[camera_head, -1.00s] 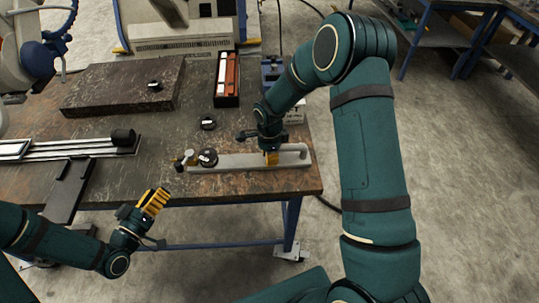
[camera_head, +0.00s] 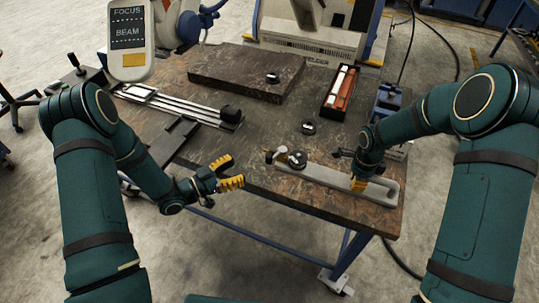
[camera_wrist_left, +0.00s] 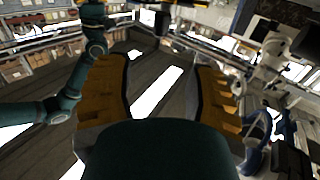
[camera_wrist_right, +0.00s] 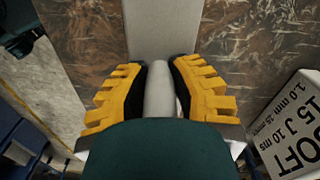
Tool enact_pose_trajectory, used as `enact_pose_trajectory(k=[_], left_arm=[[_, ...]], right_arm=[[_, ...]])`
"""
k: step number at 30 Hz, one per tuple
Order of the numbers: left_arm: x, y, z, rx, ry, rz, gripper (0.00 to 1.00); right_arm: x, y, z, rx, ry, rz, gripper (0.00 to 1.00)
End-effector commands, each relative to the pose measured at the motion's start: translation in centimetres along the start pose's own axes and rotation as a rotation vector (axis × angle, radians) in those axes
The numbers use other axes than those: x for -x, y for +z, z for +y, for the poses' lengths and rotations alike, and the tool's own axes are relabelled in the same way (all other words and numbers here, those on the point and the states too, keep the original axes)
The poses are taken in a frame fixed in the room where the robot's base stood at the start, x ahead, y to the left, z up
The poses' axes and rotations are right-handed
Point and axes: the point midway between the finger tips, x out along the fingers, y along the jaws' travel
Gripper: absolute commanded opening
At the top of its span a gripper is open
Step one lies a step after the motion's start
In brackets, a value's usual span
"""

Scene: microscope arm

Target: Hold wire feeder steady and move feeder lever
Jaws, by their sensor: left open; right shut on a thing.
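The wire feeder (camera_head: 326,179) is a long pale grey bar lying near the table's front right edge. A round black knob (camera_head: 297,160) and a small brass-coloured piece stand at its left end; I cannot tell for sure which part is the lever. My right gripper (camera_head: 358,184) points down and is shut on a light grey rounded part of the feeder, which shows between its yellow fingers in the right wrist view (camera_wrist_right: 160,88). My left gripper (camera_head: 240,172) is open and empty in front of the table edge, left of the feeder and apart from it.
The dark table (camera_head: 262,125) bears a dark slab (camera_head: 235,72), a narrow box with red and white items (camera_head: 340,92), a small black round piece (camera_head: 308,127) and a railed track (camera_head: 175,103). A white printed box stands beside the right gripper (camera_wrist_right: 290,125).

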Motion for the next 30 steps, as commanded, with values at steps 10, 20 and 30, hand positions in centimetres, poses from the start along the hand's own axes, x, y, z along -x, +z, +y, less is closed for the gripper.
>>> enact_pose_trajectory(k=[10, 20, 30], left_arm=[[-6.1, 0.0, 0.1, 0.0, 0.005, 0.001, 0.55], [-10.7, 0.0, 0.1, 0.002, 0.001, 0.0, 0.55], [-11.4, 0.0, 0.0, 0.003, -0.001, 0.0, 0.55]], right_arm=[[0.0, 0.0, 0.0, 0.0, 0.0, 0.0, 0.0], [0.0, 0.0, 0.0, 0.0, 0.0, 0.0, 0.0], [0.0, 0.0, 0.0, 0.0, 0.0, 0.0, 0.0]])
